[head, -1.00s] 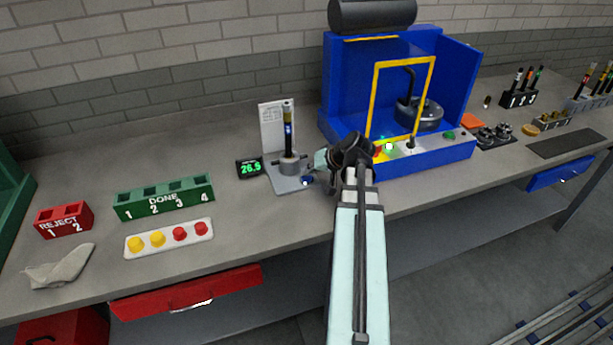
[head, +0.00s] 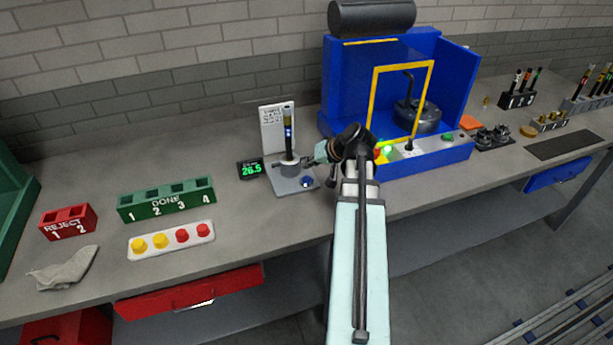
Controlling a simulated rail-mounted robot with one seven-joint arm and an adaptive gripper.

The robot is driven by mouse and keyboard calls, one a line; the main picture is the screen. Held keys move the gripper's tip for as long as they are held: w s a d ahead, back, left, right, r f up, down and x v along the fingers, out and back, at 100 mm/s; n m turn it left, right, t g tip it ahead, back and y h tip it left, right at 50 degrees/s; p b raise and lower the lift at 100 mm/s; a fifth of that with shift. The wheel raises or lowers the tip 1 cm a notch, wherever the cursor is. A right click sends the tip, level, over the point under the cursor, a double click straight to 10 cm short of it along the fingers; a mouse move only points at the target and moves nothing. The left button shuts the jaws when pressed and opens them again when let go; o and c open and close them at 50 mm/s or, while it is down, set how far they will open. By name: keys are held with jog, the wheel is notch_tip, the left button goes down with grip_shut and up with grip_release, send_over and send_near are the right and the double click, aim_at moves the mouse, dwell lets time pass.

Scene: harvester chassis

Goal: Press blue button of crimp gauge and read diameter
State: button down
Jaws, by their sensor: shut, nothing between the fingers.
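The crimp gauge (head: 283,187) stands on the bench, a grey base with an upright dark hose (head: 288,135) in its round fixture. Its blue button (head: 307,182) is at the front right of the base and is fully visible. The small black display (head: 250,169) left of the gauge shows green digits that look like 26.5. My gripper (head: 308,163) is shut and empty. In the picture its tips lie just above the blue button, at the gauge's right side, apart from the button. Their exact height is unclear.
A blue press (head: 450,158) with a yellow frame stands right of the gauge. A green DONE rack (head: 166,200), a red REJECT rack (head: 67,222) and a white tray with yellow and red caps (head: 171,240) are on the left.

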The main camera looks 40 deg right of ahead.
jog(key=shift+r+p, duration=0.5)
jog(key=shift+r, duration=0.65)
